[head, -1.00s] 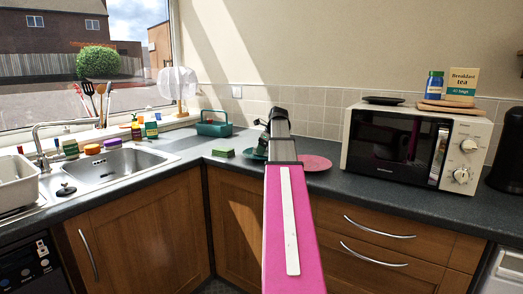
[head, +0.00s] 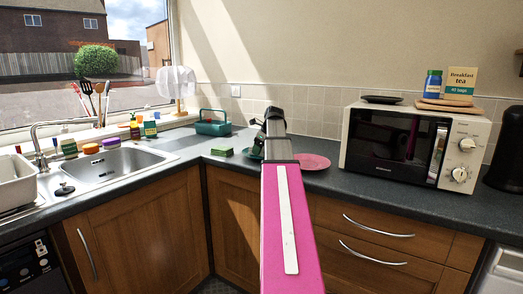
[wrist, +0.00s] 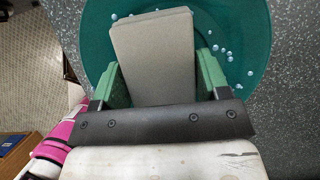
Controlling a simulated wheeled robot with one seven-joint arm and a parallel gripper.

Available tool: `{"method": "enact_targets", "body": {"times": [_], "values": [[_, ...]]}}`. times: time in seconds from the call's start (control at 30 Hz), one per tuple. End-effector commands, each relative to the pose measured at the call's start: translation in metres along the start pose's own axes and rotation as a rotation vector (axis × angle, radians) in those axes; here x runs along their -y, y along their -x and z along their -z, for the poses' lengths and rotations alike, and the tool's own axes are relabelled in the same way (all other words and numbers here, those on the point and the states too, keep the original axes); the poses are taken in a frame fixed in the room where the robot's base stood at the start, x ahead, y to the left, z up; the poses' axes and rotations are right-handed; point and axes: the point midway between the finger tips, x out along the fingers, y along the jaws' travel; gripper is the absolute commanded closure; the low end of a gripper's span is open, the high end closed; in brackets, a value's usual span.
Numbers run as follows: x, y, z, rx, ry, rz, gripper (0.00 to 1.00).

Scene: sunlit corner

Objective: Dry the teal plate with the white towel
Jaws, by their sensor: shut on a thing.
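The teal plate (wrist: 250,35) lies on the worktop and fills the top of the wrist view, with several water drops on its right side and a few at its upper left. In the head view only a sliver of it (head: 254,153) shows behind my arm. My gripper (wrist: 157,82) has its green fingers shut on the white towel (wrist: 155,45), a pale grey-beige folded block. The towel is over the plate; I cannot tell whether it touches. The towel is hidden in the head view.
A pink plate (head: 312,162) lies just right of my arm. A green sponge-like block (head: 222,152) and a teal caddy (head: 212,124) are to the left. The microwave (head: 400,145) stands to the right, and the sink (head: 120,165) is at the left.

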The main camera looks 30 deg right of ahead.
Motion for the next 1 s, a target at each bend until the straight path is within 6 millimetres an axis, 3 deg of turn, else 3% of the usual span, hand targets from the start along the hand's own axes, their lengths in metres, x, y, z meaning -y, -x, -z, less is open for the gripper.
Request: {"method": "enact_targets", "body": {"times": [0.43,1.0], "values": [[0.030,0.001,-0.002,0.001,0.001,0.000,0.50],[0.000,-0.006,-0.013,0.001,0.001,0.000,0.50]]}}
